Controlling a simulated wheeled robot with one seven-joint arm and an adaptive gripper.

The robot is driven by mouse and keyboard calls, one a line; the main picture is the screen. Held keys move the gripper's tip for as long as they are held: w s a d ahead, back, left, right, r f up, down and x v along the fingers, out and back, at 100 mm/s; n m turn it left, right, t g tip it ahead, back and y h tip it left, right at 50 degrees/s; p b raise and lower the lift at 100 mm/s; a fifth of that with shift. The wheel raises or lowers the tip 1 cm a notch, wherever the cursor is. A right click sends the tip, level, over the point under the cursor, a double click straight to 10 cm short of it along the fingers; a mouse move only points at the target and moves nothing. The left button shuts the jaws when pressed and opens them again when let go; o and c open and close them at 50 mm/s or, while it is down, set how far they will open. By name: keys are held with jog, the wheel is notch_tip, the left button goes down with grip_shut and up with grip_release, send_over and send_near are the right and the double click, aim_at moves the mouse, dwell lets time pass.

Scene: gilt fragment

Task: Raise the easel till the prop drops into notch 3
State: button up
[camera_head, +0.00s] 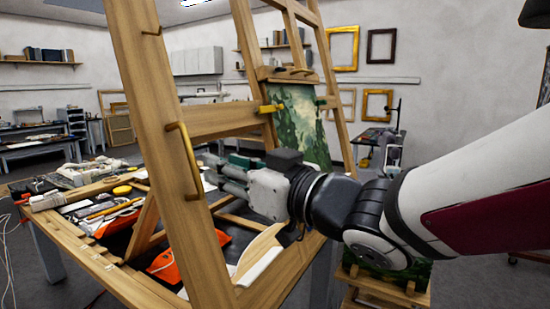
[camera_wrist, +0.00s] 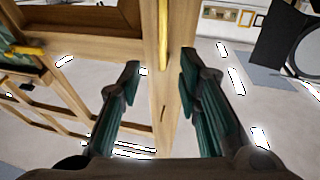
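The wooden easel (camera_head: 165,110) stands tilted over the table at the left of the head view. Its near post carries an upright brass handle (camera_head: 185,160). In the wrist view the handle (camera_wrist: 163,35) lies ahead, roughly in line with the gap between my fingers. My gripper (camera_head: 212,172) is just right of the post at handle height; its fingers (camera_wrist: 160,62) are apart and nothing is between them. Contact with the handle does not show. A slanted wooden strut (camera_head: 148,215), perhaps the prop, shows behind the post. I cannot make out notch numbers.
The table's wooden frame (camera_head: 75,240) holds tools, an orange item (camera_head: 168,264) and a yellow round item (camera_head: 122,190). A second easel with a green painting (camera_head: 300,122) stands behind my gripper. Open floor (camera_head: 480,280) shows at the right.

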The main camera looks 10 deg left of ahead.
jog(key=shift+v, duration=1.5)
